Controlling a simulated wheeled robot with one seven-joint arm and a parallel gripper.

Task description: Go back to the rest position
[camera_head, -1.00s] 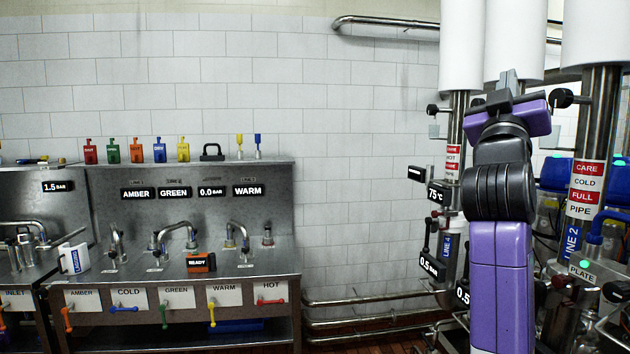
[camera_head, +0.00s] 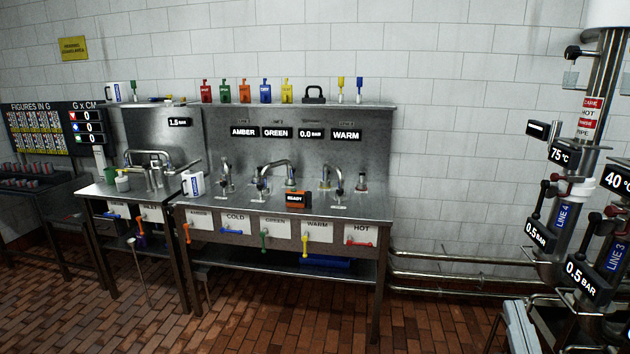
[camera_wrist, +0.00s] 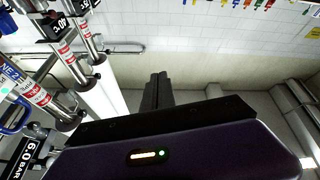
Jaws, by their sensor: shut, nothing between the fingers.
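My gripper (camera_wrist: 157,90) shows in the wrist view, its dark fingers together above the purple and black housing. Nothing is between the fingers, and no thing of the place touches them. Wall tiles and a plain pale surface show behind it. My arm and gripper are not in the head view.
The steel bench (camera_head: 385,206) with taps, labels and coloured handles stands along the tiled wall. Pipes with gauges (camera_head: 563,155) stand at the right, with low rails between. A display board (camera_head: 40,130) is far left. Brick floor (camera_head: 250,325) in front is clear.

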